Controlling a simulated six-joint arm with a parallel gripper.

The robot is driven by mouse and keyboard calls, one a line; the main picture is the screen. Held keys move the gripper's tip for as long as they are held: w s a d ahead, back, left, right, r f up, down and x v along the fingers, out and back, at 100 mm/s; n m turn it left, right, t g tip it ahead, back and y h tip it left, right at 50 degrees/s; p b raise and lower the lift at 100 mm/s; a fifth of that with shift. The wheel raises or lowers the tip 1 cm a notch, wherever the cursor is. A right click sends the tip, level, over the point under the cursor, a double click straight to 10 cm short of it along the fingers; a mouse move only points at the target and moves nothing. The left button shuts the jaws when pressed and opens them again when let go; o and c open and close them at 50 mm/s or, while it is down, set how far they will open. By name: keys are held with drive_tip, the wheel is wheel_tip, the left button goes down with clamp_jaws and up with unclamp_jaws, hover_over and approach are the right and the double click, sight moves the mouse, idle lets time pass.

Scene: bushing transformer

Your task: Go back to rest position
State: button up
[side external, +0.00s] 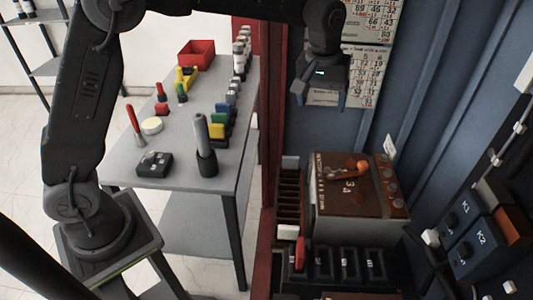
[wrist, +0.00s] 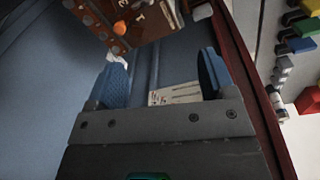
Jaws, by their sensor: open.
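My gripper (side external: 319,97) hangs in the upper middle of the side external view, in front of posters on the blue wall. In the wrist view its two blue fingers (wrist: 163,82) stand wide apart with nothing between them but the background. A brown-topped transformer box (side external: 357,190) with an orange handle (side external: 361,167) on top stands below and to the right of my gripper, clear of it. The box also shows at the top of the wrist view (wrist: 149,14).
A grey table (side external: 180,184) carries a red bin (side external: 196,53), several coloured parts and a dark upright cylinder (side external: 206,160). A dark red post (side external: 268,100) stands between the table and my gripper. The air around my gripper is free.

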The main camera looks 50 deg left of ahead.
drive_tip(key=s+a+r+m+t, duration=0.1)
drive_tip(key=s+a+r, duration=0.2)
drive_tip(key=s, duration=0.4)
drive_tip(key=s+a+r+m+t, duration=0.1)
drive_tip(key=s+a+r+m, duration=0.2)
drive_tip(key=s, duration=0.5)
drive_tip(key=s+a+f+t, duration=0.1)
drive_tip(key=s, duration=0.5)
drive_tip(key=s+a+f+m+t, duration=0.1)
drive_tip(key=s+f, duration=0.1)
drive_tip(key=s, duration=0.5)
drive_tip(key=shift+a+f+m, duration=0.2)
drive_tip(key=shift+f+m, duration=0.1)
